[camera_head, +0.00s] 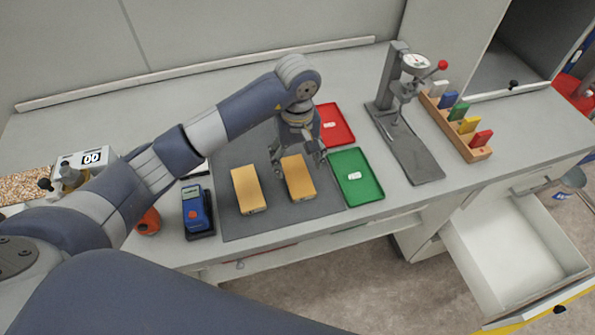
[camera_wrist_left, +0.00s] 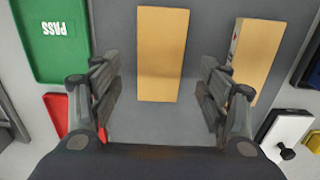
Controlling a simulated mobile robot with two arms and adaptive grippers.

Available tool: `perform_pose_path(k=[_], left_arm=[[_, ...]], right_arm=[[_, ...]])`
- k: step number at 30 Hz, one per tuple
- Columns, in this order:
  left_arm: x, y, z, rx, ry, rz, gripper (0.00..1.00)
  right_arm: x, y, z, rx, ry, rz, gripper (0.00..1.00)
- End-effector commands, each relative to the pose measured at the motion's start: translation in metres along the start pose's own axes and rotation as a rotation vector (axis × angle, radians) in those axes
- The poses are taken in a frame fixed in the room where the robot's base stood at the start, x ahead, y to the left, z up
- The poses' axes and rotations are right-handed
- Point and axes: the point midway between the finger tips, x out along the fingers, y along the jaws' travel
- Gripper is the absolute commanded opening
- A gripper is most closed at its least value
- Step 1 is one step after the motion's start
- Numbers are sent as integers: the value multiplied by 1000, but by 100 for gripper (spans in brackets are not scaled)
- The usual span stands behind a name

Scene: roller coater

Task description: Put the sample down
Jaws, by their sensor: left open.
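Two tan-yellow block samples lie flat on a dark grey mat (camera_head: 230,222). The right-hand block (camera_head: 298,178) is below my left gripper (camera_head: 297,160), and the left-hand block (camera_head: 248,189) lies beside it. My left gripper is open. In the left wrist view its fingers (camera_wrist_left: 160,75) are spread wide on either side of the nearer block (camera_wrist_left: 162,55), with a gap on both sides and nothing held. The other block (camera_wrist_left: 255,55) shows beyond the right finger there. The gripper partly hides the far end of the right-hand block in the head view. My right gripper is not seen.
A green tray (camera_head: 366,189), marked PASS in the left wrist view, and a red tray (camera_head: 337,131) lie right of the mat. A blue handheld device (camera_head: 197,209) stands left. A gauge stand (camera_head: 393,90) and a wooden rack (camera_head: 465,138) stand right. An open drawer (camera_head: 515,250) juts out.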

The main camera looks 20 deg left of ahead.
Motion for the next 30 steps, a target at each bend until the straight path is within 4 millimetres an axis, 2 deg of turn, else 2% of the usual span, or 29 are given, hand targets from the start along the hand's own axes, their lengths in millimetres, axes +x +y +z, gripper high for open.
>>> perform_pose_path(k=[1,6,12,18,30], left_arm=[[-8,1,-2,2,6,3,70],[-41,0,-1,1,5,2,70],[-66,0,0,1,2,1,70],[-75,0,0,1,0,0,70],[-75,0,0,0,-1,0,70]], right_arm=[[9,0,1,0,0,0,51],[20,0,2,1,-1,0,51],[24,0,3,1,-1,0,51],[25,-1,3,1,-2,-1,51],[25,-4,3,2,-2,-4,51]])
